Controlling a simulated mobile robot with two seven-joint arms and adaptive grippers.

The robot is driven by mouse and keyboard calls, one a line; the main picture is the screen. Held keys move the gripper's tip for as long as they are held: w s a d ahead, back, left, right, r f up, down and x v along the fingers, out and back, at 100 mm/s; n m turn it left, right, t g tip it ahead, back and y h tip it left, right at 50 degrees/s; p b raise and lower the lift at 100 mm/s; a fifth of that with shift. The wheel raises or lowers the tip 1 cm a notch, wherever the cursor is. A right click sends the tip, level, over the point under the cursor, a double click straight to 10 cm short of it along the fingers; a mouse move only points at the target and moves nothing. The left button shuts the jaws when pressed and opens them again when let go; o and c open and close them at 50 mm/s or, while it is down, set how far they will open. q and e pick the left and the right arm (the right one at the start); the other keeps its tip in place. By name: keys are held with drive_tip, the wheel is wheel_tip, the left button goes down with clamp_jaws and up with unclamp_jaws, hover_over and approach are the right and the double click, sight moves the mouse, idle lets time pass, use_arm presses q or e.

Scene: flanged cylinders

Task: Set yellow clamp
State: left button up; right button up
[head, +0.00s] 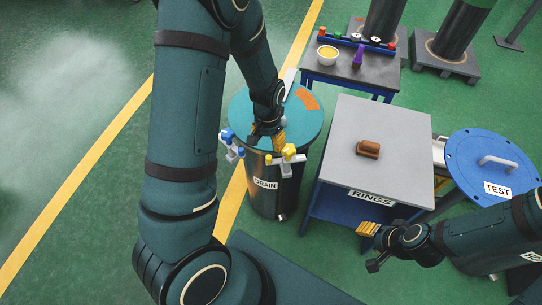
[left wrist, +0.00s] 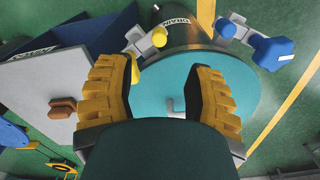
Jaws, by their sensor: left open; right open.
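The yellow clamp (head: 288,155) sits at the front right rim of the teal-lidded drum marked DRAIN (head: 265,185). It has a yellow knob and handle on a grey body. In the left wrist view the yellow clamp (left wrist: 148,40) is beyond the left finger, partly hidden by it. My left gripper (head: 267,141) is open and empty over the front of the lid, just behind the clamp. Its yellow-padded fingers (left wrist: 160,68) are spread, with the teal lid between them. My right gripper (head: 371,246) is open and empty at the lower right, away from the drum.
A blue clamp (head: 231,145) is on the drum's left rim. The RINGS table (head: 400,125) holds a brown block (head: 368,149). A blue TEST lid (head: 480,165) lies to the right. A small table (head: 390,72) behind holds a yellow bowl (head: 328,55) and a purple object (head: 359,57).

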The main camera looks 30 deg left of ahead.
sight(269, 156)
use_arm(q)
wheel_tip(269, 156, down, 10)
drive_tip(key=shift+d+r+b, duration=0.1)
drive_tip(key=shift+b, duration=0.35)
clamp_jaws()
